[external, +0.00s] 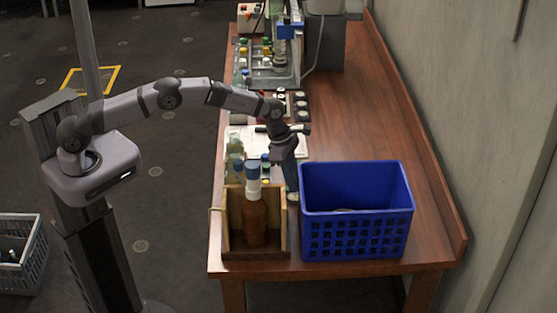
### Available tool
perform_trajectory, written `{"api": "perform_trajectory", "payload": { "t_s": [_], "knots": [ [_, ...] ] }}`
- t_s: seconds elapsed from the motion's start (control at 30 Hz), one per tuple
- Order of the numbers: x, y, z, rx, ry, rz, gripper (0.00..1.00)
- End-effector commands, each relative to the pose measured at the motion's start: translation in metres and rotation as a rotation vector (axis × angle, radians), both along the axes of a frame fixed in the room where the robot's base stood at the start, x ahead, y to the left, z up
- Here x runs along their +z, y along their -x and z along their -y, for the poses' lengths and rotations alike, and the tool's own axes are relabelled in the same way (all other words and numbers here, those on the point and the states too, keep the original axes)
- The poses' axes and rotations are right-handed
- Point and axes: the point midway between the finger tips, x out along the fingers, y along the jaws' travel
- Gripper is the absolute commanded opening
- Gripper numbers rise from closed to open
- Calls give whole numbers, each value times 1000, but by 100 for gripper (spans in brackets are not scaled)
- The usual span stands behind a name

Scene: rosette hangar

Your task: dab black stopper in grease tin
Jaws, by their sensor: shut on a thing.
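My gripper (291,192) points down in the narrow space between a wooden box and a blue crate. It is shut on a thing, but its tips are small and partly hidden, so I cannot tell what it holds. I cannot make out the black stopper. I cannot pick out the grease tin for certain either. A dark tray (301,109) with several small round pale-topped items lies farther back on the table, behind my wrist.
The blue crate (357,236) stands right of my gripper. The wooden box (270,255) to the left holds a brown bottle (254,214). Several bottles (235,151) stand behind it, near white paper (238,143). The wooden table (352,120) is clear at back right, beside the wall.

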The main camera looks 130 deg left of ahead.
Motion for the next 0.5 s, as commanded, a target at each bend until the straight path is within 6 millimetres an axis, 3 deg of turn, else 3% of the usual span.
{"api": "perform_trajectory", "payload": {
  "t_s": [0.5],
  "knots": [
    [-5,0,0,0,0,0,0]
  ]
}}
